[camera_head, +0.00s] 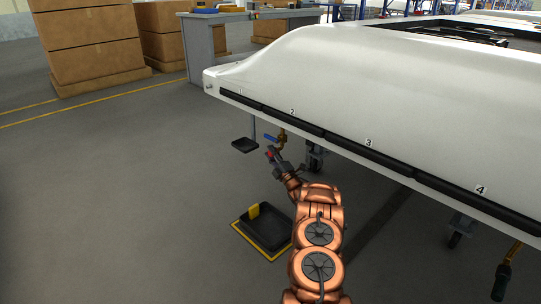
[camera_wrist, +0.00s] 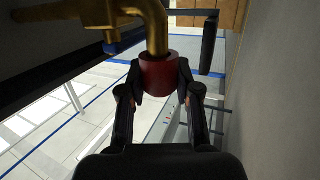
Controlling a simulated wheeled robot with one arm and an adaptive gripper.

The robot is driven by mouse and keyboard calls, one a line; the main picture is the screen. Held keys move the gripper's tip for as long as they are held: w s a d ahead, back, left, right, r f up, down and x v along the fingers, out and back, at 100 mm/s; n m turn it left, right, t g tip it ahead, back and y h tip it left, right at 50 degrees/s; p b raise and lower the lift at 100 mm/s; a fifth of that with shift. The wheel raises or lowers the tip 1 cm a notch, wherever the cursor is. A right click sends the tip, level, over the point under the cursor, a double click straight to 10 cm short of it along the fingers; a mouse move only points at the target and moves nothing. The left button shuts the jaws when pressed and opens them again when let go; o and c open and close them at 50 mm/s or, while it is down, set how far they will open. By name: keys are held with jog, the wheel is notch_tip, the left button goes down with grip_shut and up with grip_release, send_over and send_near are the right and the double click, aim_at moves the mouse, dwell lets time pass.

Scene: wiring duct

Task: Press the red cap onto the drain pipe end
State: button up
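The red cap (camera_wrist: 160,76) sits between the two fingertips of my gripper (camera_wrist: 161,84) in the wrist view, with a finger touching each side. The brass drain pipe (camera_wrist: 156,28) bends down to the cap's top. Its end meets or enters the cap's opening; I cannot tell how deep. In the head view, my gripper (camera_head: 272,156) is below and left of the brass pipe (camera_head: 282,139) with its blue valve handle (camera_head: 270,138), under the white body's edge. The cap shows there as a small red spot (camera_head: 268,154).
A black tray with a yellow block (camera_head: 270,229) lies on the floor left of my arm. A small black plate (camera_head: 244,145) hangs left of the pipe. The white body (camera_head: 370,90) overhangs the pipe. Open floor lies to the left.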

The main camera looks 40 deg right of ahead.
jog(key=o, duration=0.6)
jog(key=shift+c, duration=0.2)
jog(key=v, duration=1.2)
jog(key=shift+d, duration=0.1)
